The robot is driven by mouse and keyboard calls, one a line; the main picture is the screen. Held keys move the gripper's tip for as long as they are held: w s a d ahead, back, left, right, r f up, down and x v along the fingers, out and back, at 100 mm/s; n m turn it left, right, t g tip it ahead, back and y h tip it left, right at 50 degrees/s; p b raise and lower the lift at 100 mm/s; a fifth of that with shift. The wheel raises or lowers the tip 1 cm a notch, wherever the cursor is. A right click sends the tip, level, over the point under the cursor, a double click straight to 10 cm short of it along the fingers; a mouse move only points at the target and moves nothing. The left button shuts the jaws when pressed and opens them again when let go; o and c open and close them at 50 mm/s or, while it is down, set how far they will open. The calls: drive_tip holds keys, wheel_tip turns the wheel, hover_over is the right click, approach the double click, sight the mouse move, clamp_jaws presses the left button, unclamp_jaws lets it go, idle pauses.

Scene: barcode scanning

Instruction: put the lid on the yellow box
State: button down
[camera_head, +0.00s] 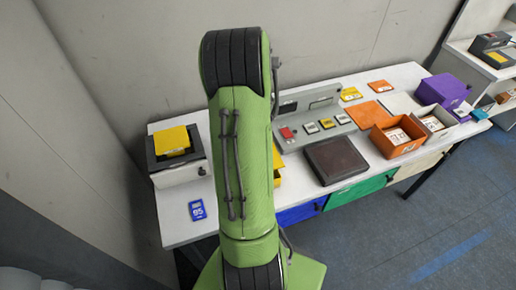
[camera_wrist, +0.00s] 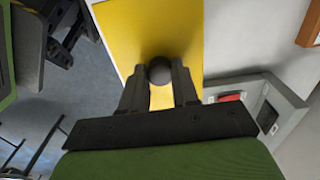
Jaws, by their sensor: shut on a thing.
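A yellow lid (camera_wrist: 125,30) with a dark round knob (camera_wrist: 159,71) fills the upper middle of the wrist view. My gripper (camera_wrist: 159,82) is shut on the knob, one finger on each side. In the head view my green arm hides the gripper. Only a yellow edge (camera_head: 278,181) shows low beside the arm, with more yellow just above it; I cannot tell which part is box and which is lid. The box's opening is not visible, so I cannot tell whether the lid touches it.
A black-topped device (camera_head: 153,159) bearing a yellow item stands left on the white table. A blue card (camera_head: 197,210) lies in front of it. Right of my arm are a grey panel (camera_head: 345,130), a dark square pad (camera_head: 335,160), an orange box (camera_head: 384,148) and a purple box (camera_head: 445,89).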

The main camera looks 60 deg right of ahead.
drive_tip(key=shift+f+b, duration=2.25)
drive_tip(key=shift+f, duration=0.8)
drive_tip(key=shift+f+b, duration=0.1)
drive_tip(key=shift+b, duration=0.2)
drive_tip(key=shift+c, duration=1.4)
unclamp_jaws()
drive_tip(key=shift+r+p, duration=2.8)
drive_tip(key=shift+r, duration=0.8)
drive_tip(key=shift+f, duration=0.1)
